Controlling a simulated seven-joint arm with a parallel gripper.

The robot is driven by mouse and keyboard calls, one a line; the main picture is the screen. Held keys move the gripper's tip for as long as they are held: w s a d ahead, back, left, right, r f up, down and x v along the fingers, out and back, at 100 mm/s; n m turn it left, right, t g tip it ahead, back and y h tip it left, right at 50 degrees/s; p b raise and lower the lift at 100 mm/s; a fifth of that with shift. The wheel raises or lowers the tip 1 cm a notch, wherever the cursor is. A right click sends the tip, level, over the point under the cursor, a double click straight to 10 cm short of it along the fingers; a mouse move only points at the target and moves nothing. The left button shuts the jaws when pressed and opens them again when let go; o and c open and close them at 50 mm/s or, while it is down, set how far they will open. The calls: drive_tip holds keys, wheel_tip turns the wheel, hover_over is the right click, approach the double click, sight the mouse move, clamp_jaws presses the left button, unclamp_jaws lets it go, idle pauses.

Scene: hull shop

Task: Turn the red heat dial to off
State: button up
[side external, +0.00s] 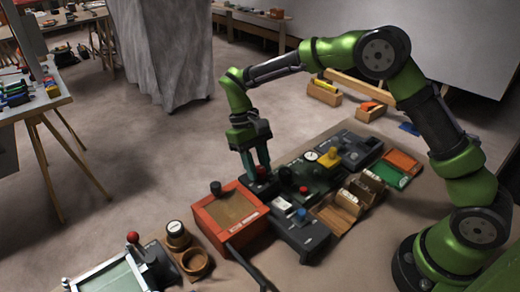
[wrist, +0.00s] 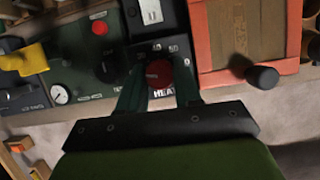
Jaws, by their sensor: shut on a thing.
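The red heat dial (wrist: 158,73) sits on a dark panel marked HEAT, with scale figures around it. My gripper (wrist: 160,84) is shut on the dial, one dark green finger on each side of it. Which mark the dial points at cannot be read. In the side external view my gripper (side external: 256,174) reaches straight down to the panel behind the red-framed box, and its fingers mostly hide the dial.
A red-framed box (side external: 205,219) with a black knob stands close beside the dial panel. A green panel with a red button (wrist: 99,28) and black knob lies on the other side. A yellow handle (side external: 333,153) and a blue knob (side external: 301,213) are nearby.

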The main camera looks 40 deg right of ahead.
drive_tip(key=shift+n, duration=0.3)
drive_tip(key=o, duration=1)
drive_tip(key=shift+o, duration=0.2)
drive_tip(key=v, duration=1.2)
drive_tip(key=shift+a, duration=0.15)
